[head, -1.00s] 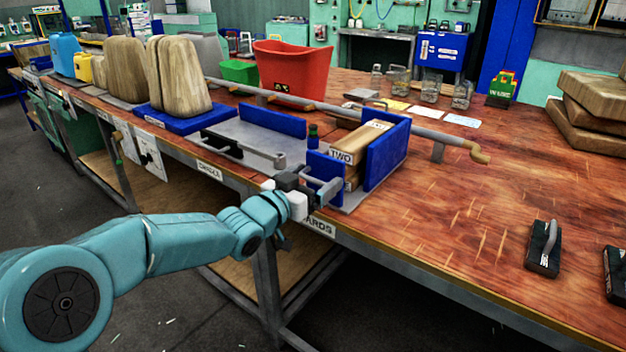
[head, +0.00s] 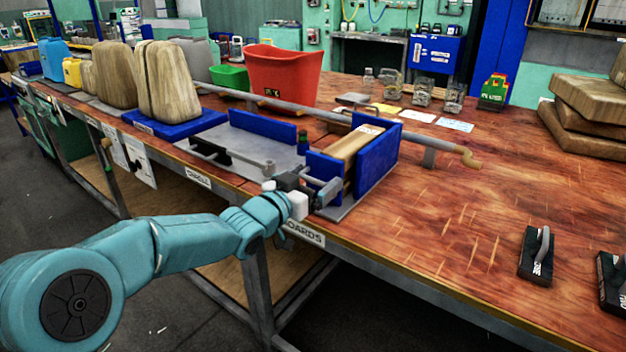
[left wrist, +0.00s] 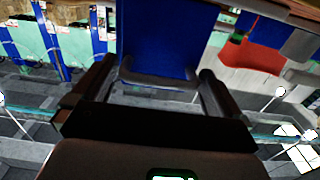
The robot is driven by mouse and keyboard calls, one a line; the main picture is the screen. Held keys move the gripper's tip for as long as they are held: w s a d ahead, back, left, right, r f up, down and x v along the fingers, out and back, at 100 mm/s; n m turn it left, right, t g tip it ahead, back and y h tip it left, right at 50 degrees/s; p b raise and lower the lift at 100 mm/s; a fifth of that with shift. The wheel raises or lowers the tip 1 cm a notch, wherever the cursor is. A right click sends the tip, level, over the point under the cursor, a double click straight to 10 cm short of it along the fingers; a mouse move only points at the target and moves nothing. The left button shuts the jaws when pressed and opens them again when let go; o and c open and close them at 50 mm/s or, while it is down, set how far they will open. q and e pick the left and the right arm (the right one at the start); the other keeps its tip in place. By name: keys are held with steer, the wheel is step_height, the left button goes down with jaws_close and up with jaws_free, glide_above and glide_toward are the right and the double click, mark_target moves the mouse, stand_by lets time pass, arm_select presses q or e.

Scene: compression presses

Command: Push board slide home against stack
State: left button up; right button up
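The board slide is an upright blue plate (head: 324,166) with a grey handle, on a grey metal base at the bench's front edge. Boards (head: 356,145) are stacked on its right, between it and a taller blue end plate (head: 377,150). The slide stands close to the stack; I cannot tell whether they touch. My left gripper (head: 312,190) is at the slide's handle. In the left wrist view the fingers (left wrist: 155,85) are spread, with the handle (left wrist: 158,80) and blue plate (left wrist: 158,40) ahead between them. Contact with the handle is unclear. My right gripper is out of view.
A long grey bar (head: 340,117) runs behind the base. A red bin (head: 284,78) and green bin (head: 229,77) stand behind it. Black handled blocks (head: 536,256) lie at the right. The bench between them and the press is clear.

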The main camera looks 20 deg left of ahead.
arm_select(q)
steer(key=shift+s, duration=0.1)
steer(key=v, duration=1.6)
steer(key=shift+p, duration=0.4)
steer(key=shift+s, duration=0.1)
steer(key=shift+c, duration=0.3)
